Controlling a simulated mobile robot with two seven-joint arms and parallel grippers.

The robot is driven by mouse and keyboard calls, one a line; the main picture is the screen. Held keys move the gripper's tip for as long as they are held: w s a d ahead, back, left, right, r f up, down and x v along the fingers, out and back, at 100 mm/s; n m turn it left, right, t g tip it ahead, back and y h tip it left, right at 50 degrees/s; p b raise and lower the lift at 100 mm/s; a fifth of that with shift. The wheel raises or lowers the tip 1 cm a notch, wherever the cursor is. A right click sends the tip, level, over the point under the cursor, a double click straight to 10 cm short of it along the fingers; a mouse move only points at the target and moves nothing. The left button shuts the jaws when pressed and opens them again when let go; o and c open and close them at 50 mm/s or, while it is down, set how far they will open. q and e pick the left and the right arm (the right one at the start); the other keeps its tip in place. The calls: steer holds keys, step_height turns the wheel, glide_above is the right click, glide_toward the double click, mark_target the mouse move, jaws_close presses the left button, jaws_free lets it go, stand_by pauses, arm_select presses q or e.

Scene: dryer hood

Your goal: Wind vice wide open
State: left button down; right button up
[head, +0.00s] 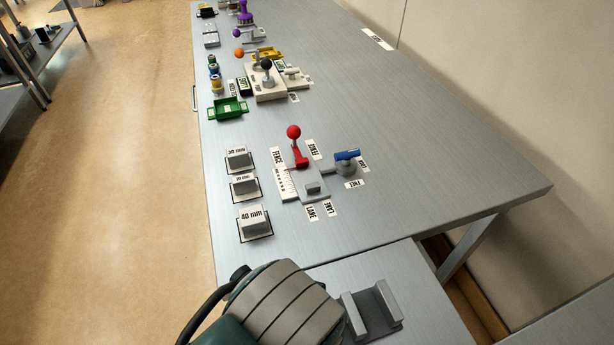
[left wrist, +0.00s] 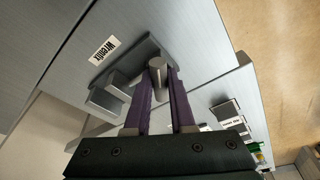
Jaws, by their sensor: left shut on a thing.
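The vice (head: 361,317) is grey, with two upright parallel jaws and a gap between them, near the bottom of the head view. Part of it is hidden behind my left arm there. In the left wrist view the vice's grey jaw blocks (left wrist: 107,100) stand left of my fingers. My left gripper (left wrist: 162,84) has purple fingers and is shut on a grey cylindrical handle (left wrist: 158,64) beside the vice. The head view does not show the left fingers. My right gripper is not in view.
A white label (left wrist: 105,50) lies beside the vice. Farther up the bench are grey size blocks (head: 255,223), a red-knobbed lever fixture (head: 300,155), a blue-handled lever (head: 347,156) and a green tray (head: 228,108). The bench's right side (head: 440,150) is clear.

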arm_select(q)
steer(key=shift+s+a+f+n+y, duration=0.1)
steer(key=shift+n+y, duration=0.1)
steer(key=shift+n, duration=0.4)
steer(key=shift+a+f+n+y, duration=0.1)
steer(key=shift+n+y, duration=0.1)
steer(key=shift+n, duration=0.4)
steer(key=shift+d+n+b, duration=0.15)
steer(key=shift+n+b, duration=0.25)
steer(key=shift+n, duration=0.7)
steer(key=shift+d, duration=0.1)
